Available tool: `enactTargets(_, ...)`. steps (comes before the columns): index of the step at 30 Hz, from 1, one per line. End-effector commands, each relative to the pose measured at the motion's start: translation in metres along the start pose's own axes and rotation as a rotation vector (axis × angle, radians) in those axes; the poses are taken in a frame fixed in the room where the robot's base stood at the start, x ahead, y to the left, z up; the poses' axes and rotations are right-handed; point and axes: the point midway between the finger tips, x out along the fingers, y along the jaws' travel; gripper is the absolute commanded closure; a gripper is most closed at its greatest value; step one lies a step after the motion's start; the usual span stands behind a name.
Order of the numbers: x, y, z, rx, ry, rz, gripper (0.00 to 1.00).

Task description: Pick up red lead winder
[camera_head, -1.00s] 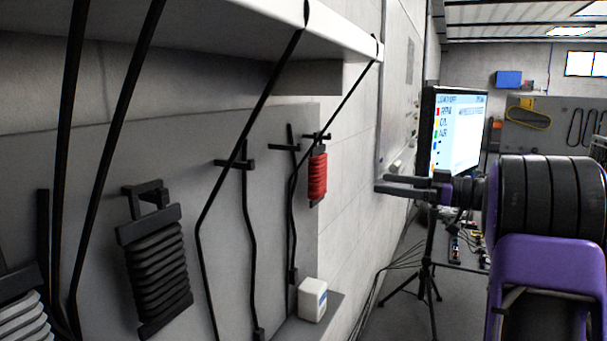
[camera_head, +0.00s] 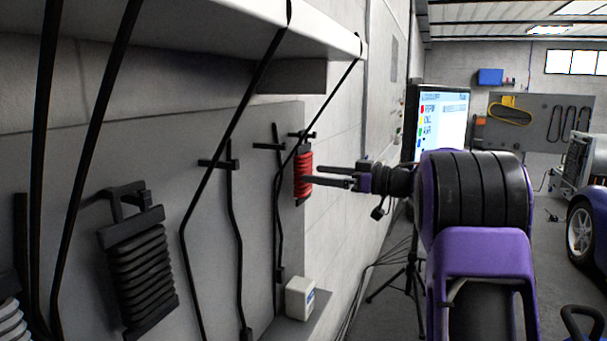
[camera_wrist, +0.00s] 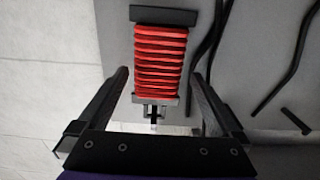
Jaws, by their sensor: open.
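The red lead winder (camera_head: 303,174), a black frame wrapped in red cord, hangs upright on the grey wall panel near its right edge. In the wrist view the red lead winder (camera_wrist: 160,58) appears ahead, its red coils between and beyond the finger lines. My gripper (camera_head: 309,174) comes in from the right with its fingers pointing left at the winder. In the wrist view my gripper (camera_wrist: 160,90) is open, one finger on each side, with nothing held. I cannot tell whether a fingertip touches the winder.
A larger black winder (camera_head: 140,270) hangs on the panel to the left. Black cables hang from the white shelf (camera_head: 220,22) in front of the panel. A small white box (camera_head: 300,298) sits on the ledge below. A monitor (camera_head: 440,115) stands behind my arm.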

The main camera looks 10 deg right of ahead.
Motion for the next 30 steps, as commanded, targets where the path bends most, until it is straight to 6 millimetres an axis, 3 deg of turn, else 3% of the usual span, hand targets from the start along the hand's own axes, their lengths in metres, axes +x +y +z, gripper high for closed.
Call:
enactTargets(9, 0.044, 0.002, -0.004, 0.0, 0.001, -0.004, 0.0)
enactTargets(17, 0.048, 0.002, -0.004, 0.0, 0.001, -0.001, 0.0)
enactTargets(30, 0.047, 0.002, -0.004, -0.001, 0.001, -0.001, 0.79)
